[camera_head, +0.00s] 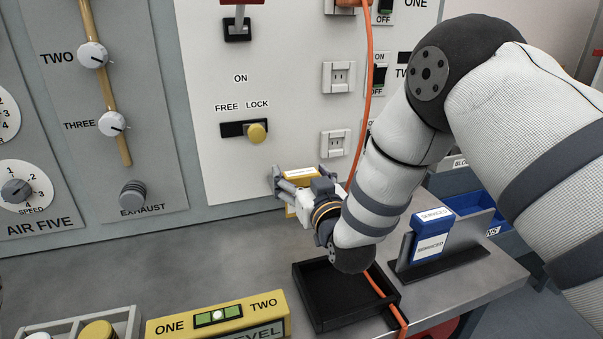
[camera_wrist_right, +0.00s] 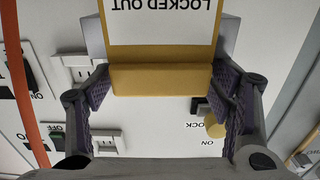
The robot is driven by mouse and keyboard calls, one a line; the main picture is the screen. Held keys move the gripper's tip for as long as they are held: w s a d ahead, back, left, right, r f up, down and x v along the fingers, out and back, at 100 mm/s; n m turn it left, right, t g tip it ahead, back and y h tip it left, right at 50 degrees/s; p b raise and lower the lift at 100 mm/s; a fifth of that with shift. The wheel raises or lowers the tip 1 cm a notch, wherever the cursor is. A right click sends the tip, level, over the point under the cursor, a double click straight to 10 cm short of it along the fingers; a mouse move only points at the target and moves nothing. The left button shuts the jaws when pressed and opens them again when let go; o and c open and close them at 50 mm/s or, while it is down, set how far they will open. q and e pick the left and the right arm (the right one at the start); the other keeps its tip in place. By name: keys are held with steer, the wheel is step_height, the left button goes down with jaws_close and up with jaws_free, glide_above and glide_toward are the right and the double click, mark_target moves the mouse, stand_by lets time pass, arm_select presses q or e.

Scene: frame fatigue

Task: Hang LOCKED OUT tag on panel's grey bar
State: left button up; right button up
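The LOCKED OUT tag (camera_wrist_right: 160,80), yellow with a white printed face, is between the finger pads of my right gripper (camera_wrist_right: 160,92). Its lettering looks upside down in the right wrist view, and its top is cut off. In the head view the tag (camera_head: 298,173) shows partly behind my right gripper (camera_head: 284,186), close in front of the white panel (camera_head: 225,175). Pale grey pieces show on both sides of the tag in the wrist view; I cannot tell whether they are the panel's grey bar. My left gripper is out of view.
A yellow knob (camera_head: 257,133) sits at the LOCK end of its slot. An orange cable (camera_head: 368,90) hangs beside my right arm. A black tray (camera_head: 335,322), a blue SERVICED block (camera_head: 432,240) in a black stand and a yellow level (camera_head: 270,324) stand on the grey bench.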

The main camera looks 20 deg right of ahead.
stand_by(0.4)
steer(key=s, duration=1.2)
steer(key=shift+d, duration=0.15)
